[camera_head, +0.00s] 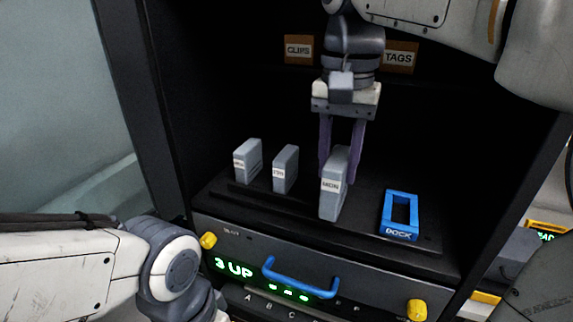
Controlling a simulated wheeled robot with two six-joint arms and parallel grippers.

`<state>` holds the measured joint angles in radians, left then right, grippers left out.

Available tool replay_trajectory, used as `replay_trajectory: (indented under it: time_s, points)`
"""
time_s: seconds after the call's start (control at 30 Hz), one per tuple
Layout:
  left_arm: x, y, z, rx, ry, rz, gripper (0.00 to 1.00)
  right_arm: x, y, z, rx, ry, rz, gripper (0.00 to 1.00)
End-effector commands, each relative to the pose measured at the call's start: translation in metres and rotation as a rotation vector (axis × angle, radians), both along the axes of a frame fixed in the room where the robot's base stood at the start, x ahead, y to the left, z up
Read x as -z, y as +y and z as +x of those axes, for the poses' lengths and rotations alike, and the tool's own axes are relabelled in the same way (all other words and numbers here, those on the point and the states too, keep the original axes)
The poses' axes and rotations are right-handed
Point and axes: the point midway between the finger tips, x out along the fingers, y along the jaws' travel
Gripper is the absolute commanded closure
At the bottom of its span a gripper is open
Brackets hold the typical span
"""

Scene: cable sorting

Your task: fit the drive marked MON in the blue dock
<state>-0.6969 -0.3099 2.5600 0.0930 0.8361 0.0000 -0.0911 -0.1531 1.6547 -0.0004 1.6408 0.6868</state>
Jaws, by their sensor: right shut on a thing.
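The grey drive marked MON (330,197) stands upright in the middle of the black shelf in the head view, its white label facing me. My right gripper (341,155) comes down from above with its purple fingers shut on the upper part of this drive. I cannot tell whether the drive's foot touches the shelf. The blue dock (400,232), an open rectangular frame marked DOCK, lies to the right of the drive and looks empty. My left arm shows at the lower left, but its gripper is out of the picture.
Two more grey drives, a left one (250,152) and a nearer one (288,165), stand to the left. Below is a panel with a blue handle (298,283) and yellow knobs (416,310). CLIPS (298,49) and TAGS (400,58) signs are behind. Cabinet walls bound both sides.

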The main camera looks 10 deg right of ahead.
Motion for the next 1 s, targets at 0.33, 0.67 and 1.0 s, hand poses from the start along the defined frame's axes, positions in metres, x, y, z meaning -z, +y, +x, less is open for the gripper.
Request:
replay_trajectory:
  time_s: [0.33,0.67,1.0]
  points:
    - [-0.009,0.000,0.000,-0.001,0.000,0.000,0.50,-0.002,-0.103,0.022,0.010,0.000,0.000,1.00]
    - [-0.011,0.000,0.000,-0.001,0.000,0.000,0.50,-0.001,-0.151,0.019,0.001,-0.001,0.000,1.00]
    - [0.006,0.000,0.000,0.000,0.000,0.000,0.50,0.015,-0.153,0.019,-0.002,-0.001,0.000,1.00]
